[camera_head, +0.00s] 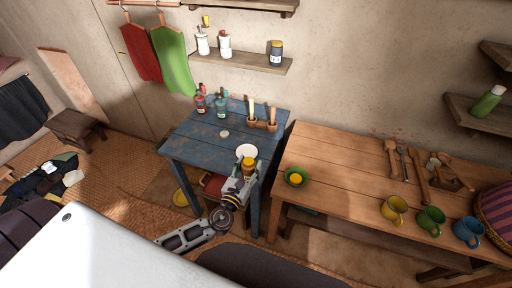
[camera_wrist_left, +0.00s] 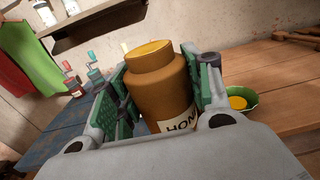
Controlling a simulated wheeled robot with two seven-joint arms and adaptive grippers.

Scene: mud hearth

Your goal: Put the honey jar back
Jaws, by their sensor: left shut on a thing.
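The honey jar (camera_wrist_left: 165,90) is brown-orange with a yellow lid and a white label reading "HON". In the left wrist view it stands slightly tilted between the green-padded fingers of my left gripper (camera_wrist_left: 160,95), which is shut on it. The jar's lower part is hidden by the gripper. My right gripper is not in view.
The blue table carries bottles (camera_head: 222,106) and small wooden pots. The wooden table (camera_head: 340,175) at right has a green bowl (camera_head: 297,177) and mugs (camera_head: 394,209), with clear room between.

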